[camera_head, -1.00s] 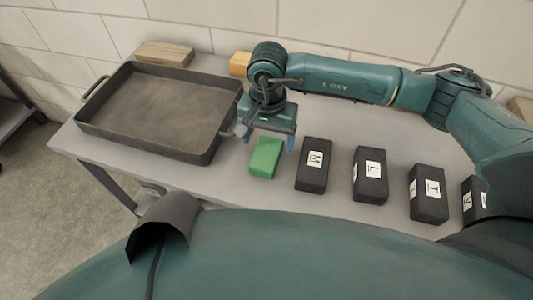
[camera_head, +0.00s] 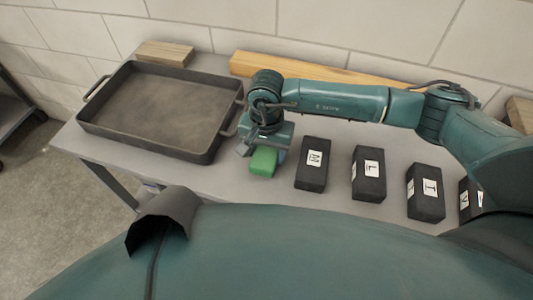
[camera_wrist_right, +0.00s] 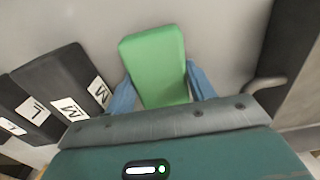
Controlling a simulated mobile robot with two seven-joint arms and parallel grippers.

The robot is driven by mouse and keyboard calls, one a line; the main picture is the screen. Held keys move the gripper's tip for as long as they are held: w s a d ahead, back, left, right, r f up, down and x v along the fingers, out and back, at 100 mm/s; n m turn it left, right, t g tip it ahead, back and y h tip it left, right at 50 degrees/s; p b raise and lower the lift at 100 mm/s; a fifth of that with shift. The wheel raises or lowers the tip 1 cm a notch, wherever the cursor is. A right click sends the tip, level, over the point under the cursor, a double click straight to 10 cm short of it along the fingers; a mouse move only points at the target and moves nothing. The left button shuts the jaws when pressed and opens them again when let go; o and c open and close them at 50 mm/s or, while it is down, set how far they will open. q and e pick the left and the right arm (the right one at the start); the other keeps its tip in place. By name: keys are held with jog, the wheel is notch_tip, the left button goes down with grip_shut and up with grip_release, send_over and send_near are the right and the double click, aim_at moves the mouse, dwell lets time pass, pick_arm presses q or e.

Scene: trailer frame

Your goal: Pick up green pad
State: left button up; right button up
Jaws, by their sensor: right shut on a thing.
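The green pad (camera_head: 263,162) is a small block at the front middle of the table, between the tray and the block marked M. My right gripper (camera_head: 263,148) is over it, with the fingers down on its sides. In the right wrist view the green pad (camera_wrist_right: 154,62) sits between the two blue fingers of the right gripper (camera_wrist_right: 160,88), which is shut on it. I cannot tell whether the pad is clear of the table. My left gripper is not in view.
A dark tray (camera_head: 222,128) with handles stands to the left. Black blocks marked M (camera_head: 312,165), L (camera_head: 368,174) and others form a row to the right. Wooden pieces (camera_head: 165,53) lie along the back wall. The table (camera_head: 215,180) is bare in front of the tray.

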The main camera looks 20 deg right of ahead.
aim_at(267, 152)
jog(key=c, duration=0.4)
notch_tip(267, 152, up, 10)
jog(key=shift+r+b, duration=0.1)
jog(key=shift+b, duration=0.5)
jog(key=o, duration=0.5)
jog(key=c, duration=0.4)
jog(key=shift+o, duration=0.2)
